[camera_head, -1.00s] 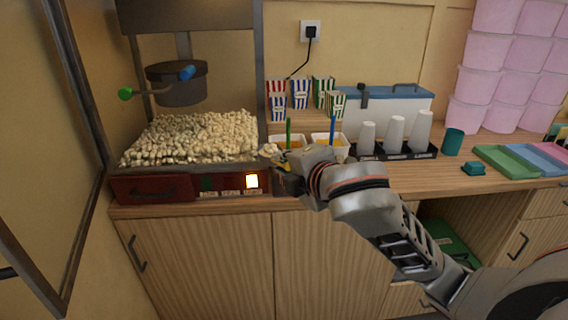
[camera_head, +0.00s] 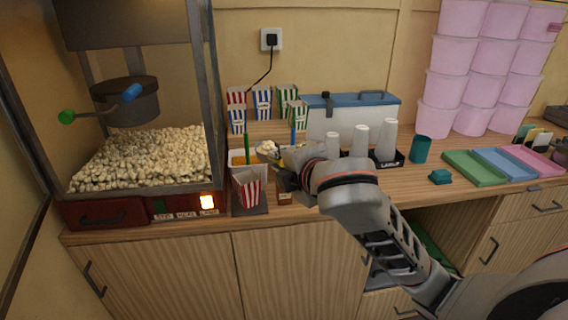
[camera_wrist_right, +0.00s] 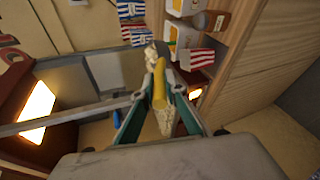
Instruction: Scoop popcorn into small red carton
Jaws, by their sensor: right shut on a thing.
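My right gripper (camera_head: 283,165) is shut on a yellow scoop handle, seen in the right wrist view as a yellow bar (camera_wrist_right: 159,84) between the fingers. Pale popcorn (camera_head: 266,148) shows at the scoop's end, above the counter. A small red-and-white striped carton (camera_head: 249,190) stands on a dark plate (camera_head: 250,210) at the counter's front, just left of and below the popcorn. It also shows in the right wrist view (camera_wrist_right: 199,58). The carton's inside is not clear. A popcorn heap (camera_head: 145,158) fills the machine at left. My left gripper is out of view.
The popcorn machine's metal post (camera_head: 213,95) stands left of the carton. Tubs with green and blue handles are close behind the gripper. White cups (camera_head: 360,142) and a teal cup (camera_head: 420,149) stand to the right. Striped cartons (camera_head: 262,103) stand at the back.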

